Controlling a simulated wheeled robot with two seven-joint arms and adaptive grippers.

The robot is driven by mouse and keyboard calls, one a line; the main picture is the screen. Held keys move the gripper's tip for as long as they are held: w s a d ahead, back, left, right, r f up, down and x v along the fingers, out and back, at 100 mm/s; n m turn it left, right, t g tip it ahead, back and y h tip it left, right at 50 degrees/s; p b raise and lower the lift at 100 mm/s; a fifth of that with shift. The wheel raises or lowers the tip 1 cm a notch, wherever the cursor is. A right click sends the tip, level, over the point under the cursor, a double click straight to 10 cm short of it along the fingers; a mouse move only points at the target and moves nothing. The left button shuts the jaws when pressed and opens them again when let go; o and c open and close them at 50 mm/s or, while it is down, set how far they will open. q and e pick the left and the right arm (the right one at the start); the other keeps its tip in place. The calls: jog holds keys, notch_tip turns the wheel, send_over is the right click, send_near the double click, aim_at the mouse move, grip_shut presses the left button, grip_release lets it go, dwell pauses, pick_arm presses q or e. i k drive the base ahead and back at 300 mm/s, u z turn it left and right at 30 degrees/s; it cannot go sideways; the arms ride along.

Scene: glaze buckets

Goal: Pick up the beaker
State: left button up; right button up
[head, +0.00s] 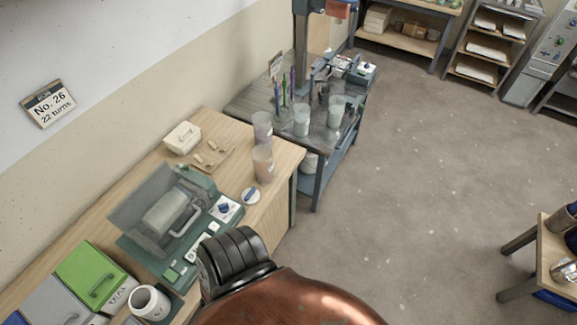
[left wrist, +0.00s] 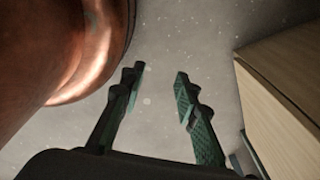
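Several translucent, beaker-like containers stand ahead in the head view; I cannot tell for certain which is the beaker. One cloudy container (head: 262,128) and a pinkish one (head: 263,163) stand upright at the wooden bench's far end. Two pale ones, a left one (head: 302,120) and a right one (head: 336,110), stand on the grey table beyond. My left gripper (left wrist: 158,78) shows in the left wrist view, open and empty, its fingers apart above the floor. It is not visible in the head view. My right gripper is in neither view.
The wooden bench (head: 281,156) runs along the wall and carries a green machine with a clear cover (head: 157,205), a white box (head: 183,138) and a white mug (head: 150,302). In the left wrist view, a wooden panel (left wrist: 285,80) is right of the gripper. Open floor (head: 430,180) lies right.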

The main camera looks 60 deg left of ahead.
aim_at(262, 155)
jog(key=i, duration=2.35)
jog(key=u, duration=2.65)
